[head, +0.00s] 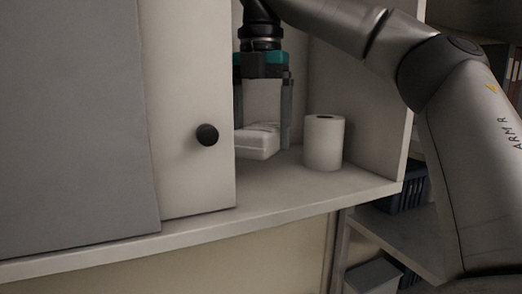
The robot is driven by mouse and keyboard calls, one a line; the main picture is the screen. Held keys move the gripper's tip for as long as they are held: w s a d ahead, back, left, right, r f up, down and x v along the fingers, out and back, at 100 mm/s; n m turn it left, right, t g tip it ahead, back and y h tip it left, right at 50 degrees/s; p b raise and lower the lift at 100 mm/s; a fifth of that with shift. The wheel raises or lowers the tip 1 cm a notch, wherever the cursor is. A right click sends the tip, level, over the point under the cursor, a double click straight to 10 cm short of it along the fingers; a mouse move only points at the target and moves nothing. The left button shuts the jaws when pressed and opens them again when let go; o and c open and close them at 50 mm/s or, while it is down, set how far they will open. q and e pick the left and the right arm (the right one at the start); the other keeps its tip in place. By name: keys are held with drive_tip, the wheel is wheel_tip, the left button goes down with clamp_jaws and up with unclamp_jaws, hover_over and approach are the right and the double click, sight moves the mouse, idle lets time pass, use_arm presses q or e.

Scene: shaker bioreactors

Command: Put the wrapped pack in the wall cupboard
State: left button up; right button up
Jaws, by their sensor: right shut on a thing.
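The wall cupboard (370,184) shows in the head view with its right part open. A pale sliding or hinged door (188,100) with a round black knob (207,134) covers the part to the left. My right gripper (262,128) points down inside the open part, shut on the white wrapped pack (258,143). The pack is just above or on the cupboard floor; I cannot tell which. The door edge hides part of its left side. My left gripper is not in view.
A white paper roll (323,142) stands on the cupboard floor, right of the pack. A grey panel (75,130) is at the far left. Shelves at right hold a dark blue basket (402,192). My right arm fills the upper right.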

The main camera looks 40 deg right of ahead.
sight(261, 126)
drive_tip(key=shift+f, duration=1.8)
drive_tip(key=o, duration=1.1)
drive_tip(key=shift+f, duration=0.15)
drive_tip(key=shift+o, duration=0.2)
drive_tip(key=shift+r, duration=3.9)
